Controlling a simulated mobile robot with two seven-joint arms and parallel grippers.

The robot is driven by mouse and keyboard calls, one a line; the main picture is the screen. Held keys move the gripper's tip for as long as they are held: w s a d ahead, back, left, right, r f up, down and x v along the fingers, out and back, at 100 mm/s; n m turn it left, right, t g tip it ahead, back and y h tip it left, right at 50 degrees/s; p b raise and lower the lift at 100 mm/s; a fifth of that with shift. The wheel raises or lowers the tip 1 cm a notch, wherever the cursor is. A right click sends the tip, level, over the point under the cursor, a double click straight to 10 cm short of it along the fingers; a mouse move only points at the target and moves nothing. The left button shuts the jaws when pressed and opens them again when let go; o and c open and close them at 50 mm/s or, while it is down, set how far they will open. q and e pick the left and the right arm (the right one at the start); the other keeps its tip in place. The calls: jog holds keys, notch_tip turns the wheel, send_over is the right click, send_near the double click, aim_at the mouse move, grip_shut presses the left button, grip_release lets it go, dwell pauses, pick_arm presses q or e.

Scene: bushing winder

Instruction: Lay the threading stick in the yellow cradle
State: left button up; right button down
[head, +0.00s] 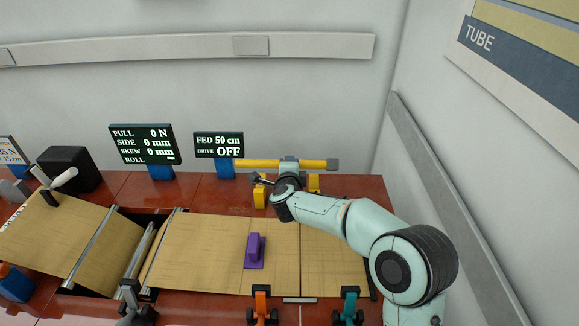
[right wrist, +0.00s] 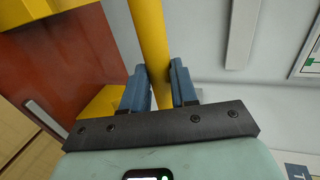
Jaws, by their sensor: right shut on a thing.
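The threading stick (head: 315,164) is a yellow rod with dark grey end blocks, held roughly level at the back of the bench in the head view. The yellow cradle has two posts, a left one (head: 260,196) and a right one (head: 314,183); the stick shows just above them, apparently clear of them. My right gripper (right wrist: 158,78) is shut on the stick, its blue fingers on either side of the rod (right wrist: 150,35). Two yellow cradle blocks (right wrist: 98,104) show left of the rod in the right wrist view. My right arm hides the space between the posts. My left gripper is not in view.
A display reading FED 50 cm, DRIVE OFF (head: 218,144) stands left of the stick, with a larger display (head: 145,144) beyond. A purple block (head: 254,252) sits on the tan sheet (head: 200,250). Orange (head: 262,305) and teal (head: 348,307) fittings stand in front. The back wall is close behind.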

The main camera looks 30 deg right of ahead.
notch_tip(320, 180, down, 6)
jog(key=b, duration=0.4)
jog(key=shift+b, duration=0.4)
jog(key=shift+f+b, duration=0.55)
jog(key=shift+f, duration=0.15)
jog(key=shift+f+b, duration=0.35)
jog(key=shift+f, duration=0.05)
jog(key=c, duration=0.8)
grip_release()
